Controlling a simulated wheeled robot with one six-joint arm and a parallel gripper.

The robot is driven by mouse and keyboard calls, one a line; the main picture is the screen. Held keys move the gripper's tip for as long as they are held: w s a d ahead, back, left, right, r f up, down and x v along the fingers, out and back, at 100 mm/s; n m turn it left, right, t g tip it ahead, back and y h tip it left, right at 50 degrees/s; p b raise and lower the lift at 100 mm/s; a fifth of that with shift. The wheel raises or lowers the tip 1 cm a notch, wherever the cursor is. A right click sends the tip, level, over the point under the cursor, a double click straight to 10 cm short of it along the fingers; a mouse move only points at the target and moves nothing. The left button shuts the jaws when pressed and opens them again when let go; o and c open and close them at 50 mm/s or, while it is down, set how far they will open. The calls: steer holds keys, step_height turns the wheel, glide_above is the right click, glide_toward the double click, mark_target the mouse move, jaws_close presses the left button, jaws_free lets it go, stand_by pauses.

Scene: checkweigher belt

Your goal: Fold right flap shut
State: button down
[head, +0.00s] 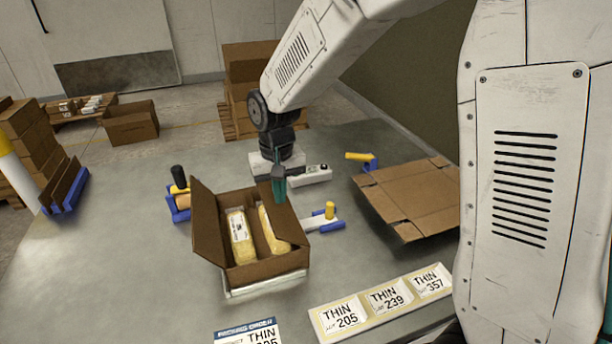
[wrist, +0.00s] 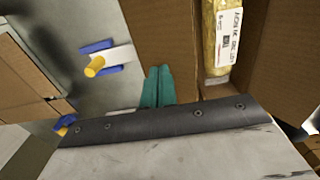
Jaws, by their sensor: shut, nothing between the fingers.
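An open brown carton (head: 264,273) sits on a white platform with two yellow packs (head: 240,238) inside. Its left flap (head: 209,221) stands up, leaning outward. The right flap (head: 286,218) is raised and tilts inward, partly covering the right-hand pack; in the wrist view it is the broad brown panel (wrist: 178,45) beside a labelled pack (wrist: 222,40). My gripper (head: 279,198) has its teal fingers together and empty, at the right flap's rear part. In the wrist view the fingertips (wrist: 158,72) are beside that panel; I cannot tell whether they touch it.
A blue-and-yellow clamp (head: 327,218) stands close right of the carton, and a tape dispenser-like tool (head: 180,192) left of it. A flattened carton (head: 412,195) lies at right. Label cards (head: 383,300) lie at the front. Bare table lies left.

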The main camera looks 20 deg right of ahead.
mark_target(270, 201)
steer(key=shift+f, duration=0.1)
steer(key=shift+a+f, duration=1.3)
steer(key=shift+f, duration=0.1)
steer(key=shift+s+a+f, duration=0.15)
steer(key=shift+a+f, duration=0.1)
steer(key=shift+f, duration=0.1)
steer(key=shift+s+f, duration=0.1)
steer(key=shift+w+r, duration=0.15)
steer(key=shift+r, duration=1.65)
steer(key=shift+w+r, duration=0.1)
steer(key=shift+r, duration=1.7)
